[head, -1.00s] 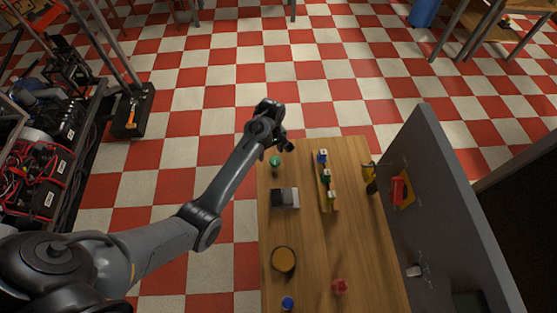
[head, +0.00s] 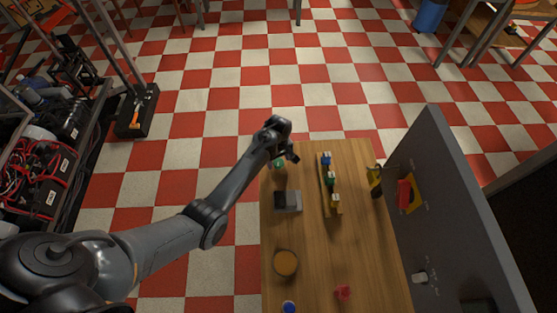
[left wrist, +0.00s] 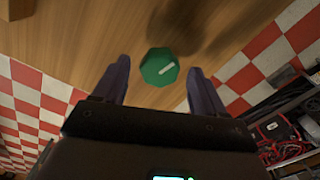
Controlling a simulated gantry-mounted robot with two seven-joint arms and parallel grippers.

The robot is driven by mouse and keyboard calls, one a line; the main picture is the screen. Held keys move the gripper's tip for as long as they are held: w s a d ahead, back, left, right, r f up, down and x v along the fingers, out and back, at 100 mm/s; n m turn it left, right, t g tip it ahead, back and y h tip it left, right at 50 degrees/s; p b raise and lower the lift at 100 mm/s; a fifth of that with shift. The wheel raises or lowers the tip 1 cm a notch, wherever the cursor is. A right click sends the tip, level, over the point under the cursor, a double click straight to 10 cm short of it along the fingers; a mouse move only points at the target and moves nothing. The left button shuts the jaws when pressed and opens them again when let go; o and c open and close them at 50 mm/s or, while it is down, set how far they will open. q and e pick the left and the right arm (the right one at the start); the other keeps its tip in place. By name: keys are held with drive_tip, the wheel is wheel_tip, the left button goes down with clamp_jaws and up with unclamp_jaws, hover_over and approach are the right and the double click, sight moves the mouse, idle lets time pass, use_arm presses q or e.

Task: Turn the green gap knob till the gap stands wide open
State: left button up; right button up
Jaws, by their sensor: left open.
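The green knob (head: 279,164) is on the wooden table (head: 310,245), near its far left corner. My left gripper (head: 292,157) is over that corner, partly covering the knob in the head view. In the left wrist view my left gripper (left wrist: 159,64) is open, one finger on each side of the knob, with space showing on both sides. I cannot tell how deep the fingers are. My right gripper is not in view.
A grey and black block (head: 288,201) lies nearer on the table. A round brown disc (head: 286,264), a red part (head: 343,292) and a blue knob (head: 289,307) are nearer. A grey panel (head: 455,220) borders the right.

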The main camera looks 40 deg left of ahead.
use_arm(q)
drive_tip(key=shift+f, duration=0.2)
drive_tip(key=c, duration=1.1)
drive_tip(key=shift+o, duration=0.2)
drive_tip(key=shift+r, duration=0.1)
